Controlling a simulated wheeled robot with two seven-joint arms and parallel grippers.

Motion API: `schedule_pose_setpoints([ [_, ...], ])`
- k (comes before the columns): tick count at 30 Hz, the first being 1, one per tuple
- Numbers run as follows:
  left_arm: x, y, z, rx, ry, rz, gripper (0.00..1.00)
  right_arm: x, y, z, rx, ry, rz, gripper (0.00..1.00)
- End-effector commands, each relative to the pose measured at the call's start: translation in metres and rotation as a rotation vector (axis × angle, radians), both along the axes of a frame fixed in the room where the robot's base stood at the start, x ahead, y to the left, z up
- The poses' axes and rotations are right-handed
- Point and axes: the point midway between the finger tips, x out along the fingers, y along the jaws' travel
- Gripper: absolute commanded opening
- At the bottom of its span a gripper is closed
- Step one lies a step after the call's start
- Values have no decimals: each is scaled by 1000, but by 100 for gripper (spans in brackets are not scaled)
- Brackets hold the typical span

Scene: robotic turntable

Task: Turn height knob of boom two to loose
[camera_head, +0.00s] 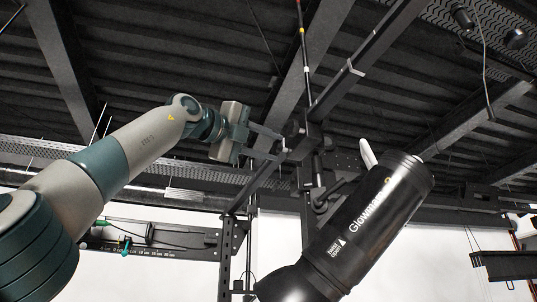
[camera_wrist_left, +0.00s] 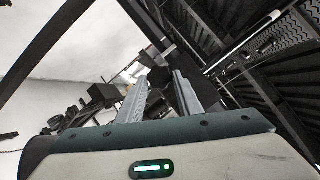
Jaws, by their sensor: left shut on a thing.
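My left gripper (camera_head: 281,146) reaches in from the left, and its two fingers end at a dark fitting (camera_head: 291,129) on the boom (camera_head: 262,172). The fingers are shut on this small dark part, which I take to be the height knob. The fingers hide much of it, so its turn position cannot be read. In the left wrist view the two grey fingers (camera_wrist_left: 160,78) point at the dark boom hardware, with a narrow gap between them. Which boom number this is cannot be told. My right gripper is in neither view.
A large black cylinder (camera_head: 375,215) with white lettering stands tilted to the right of the boom, close to it. Dark beams (camera_head: 325,45) cross overhead. A dark rail (camera_head: 170,238) with a scale runs along the white wall at lower left.

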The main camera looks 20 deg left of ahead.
Motion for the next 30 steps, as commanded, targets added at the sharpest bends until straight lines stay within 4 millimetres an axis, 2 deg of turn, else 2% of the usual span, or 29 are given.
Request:
schedule_pose_setpoints([
  [15, -1, -1, 9, -279, 330, -1, 10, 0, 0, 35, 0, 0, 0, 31],
  [30, -1, -1, 7, -353, 418, -1, 10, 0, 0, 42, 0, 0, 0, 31],
])
